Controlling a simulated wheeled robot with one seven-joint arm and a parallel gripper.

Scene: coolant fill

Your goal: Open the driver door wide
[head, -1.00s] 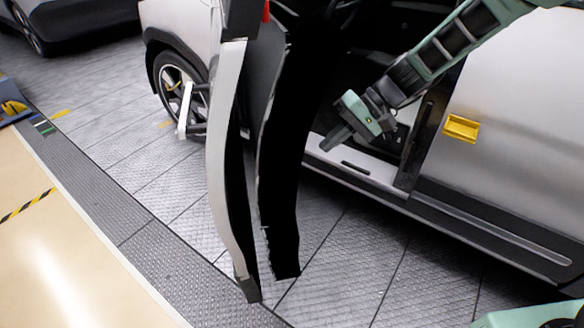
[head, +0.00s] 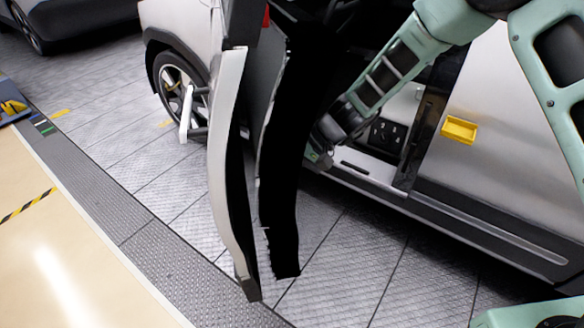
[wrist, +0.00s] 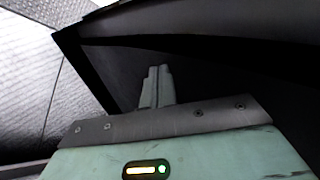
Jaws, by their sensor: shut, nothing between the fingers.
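The driver door (head: 229,150) stands swung out from the silver car, seen nearly edge-on in the head view, with its white handle (head: 187,112) on the outer left side. Its dark inner panel (head: 283,170) faces the door opening. My gripper (head: 318,153) is on the inner side of the door, low in the opening; its fingertips are hidden behind the panel in the head view. In the wrist view the fingers (wrist: 156,75) are shut and empty, pointing at a dark surface (wrist: 210,65). I cannot tell whether they touch it.
The car's silver side with a yellow handle (head: 459,129) stands right of the opening, above the sill (head: 368,172). The front wheel (head: 177,90) is left of the door. Tiled floor (head: 150,190) is clear on the door's outer side. Another dark car (head: 80,15) stands far left.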

